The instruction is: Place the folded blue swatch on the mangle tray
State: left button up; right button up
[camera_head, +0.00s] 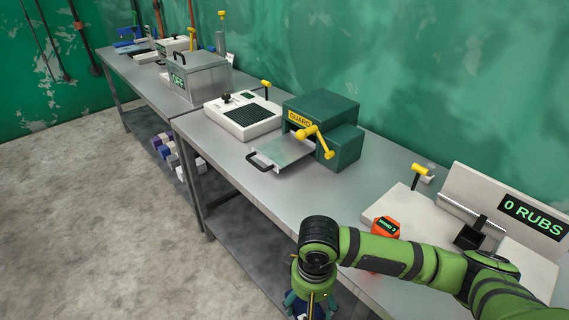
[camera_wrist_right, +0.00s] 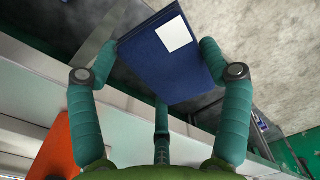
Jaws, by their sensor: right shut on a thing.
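The folded blue swatch (camera_wrist_right: 178,75) is a dark blue flat block with a white square label on its face. In the right wrist view my right gripper (camera_wrist_right: 160,65) has its green fingers on both sides of it and is shut on it. In the head view my right gripper (camera_head: 312,302) hangs low in front of the bench edge, and only a little blue of the swatch (camera_head: 320,311) shows below it. The mangle tray (camera_head: 287,149) is a flat grey plate with a black handle, at the front of the green mangle (camera_head: 322,110). The tray is empty. My left gripper is not in view.
A white grille device (camera_head: 243,115) stands left of the mangle. A yellow crank (camera_head: 314,136) juts out beside the tray. Right of it are an orange-red counter (camera_head: 385,229) and a white rub tester (camera_head: 500,215). Bare bench lies between the mangle and the counter.

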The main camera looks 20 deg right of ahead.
aim_at(279, 151)
jog(key=i+j, duration=1.9)
jog(key=i+z, duration=0.1)
jog(key=z, duration=0.4)
jog(key=j+z, duration=0.15)
jog(key=z, duration=0.35)
jog(key=i+j+z, duration=0.1)
jog(key=z, duration=0.4)
